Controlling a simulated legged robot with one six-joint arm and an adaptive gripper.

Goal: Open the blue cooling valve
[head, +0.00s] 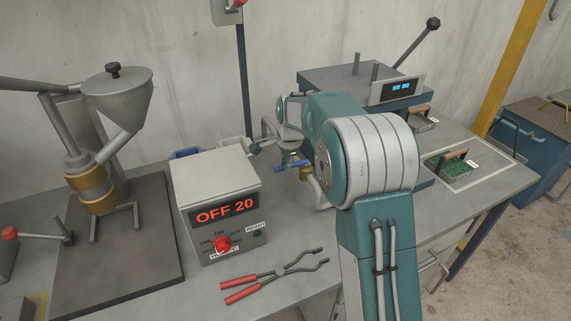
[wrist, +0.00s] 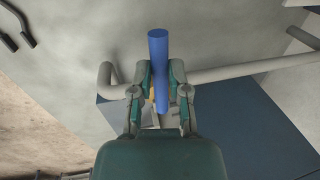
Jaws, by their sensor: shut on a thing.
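The blue valve handle (head: 295,166) shows in the head view just left of my arm, with a brass fitting (head: 308,174) beside it. In the wrist view the blue handle (wrist: 158,50) stands as a bar between the fingers of my gripper (wrist: 160,80). My gripper is shut on it, and one end of the handle sticks out past the fingertips. A small yellowish part shows behind the handle in the wrist view. My arm hides much of the valve and its pipe in the head view.
A grey pipe (wrist: 235,72) runs close behind the fingers. A control box reading OFF 20 (head: 222,205) stands left of my arm. Red-handled tongs (head: 275,277) lie on the bench in front. A machine with a funnel (head: 117,100) is at left.

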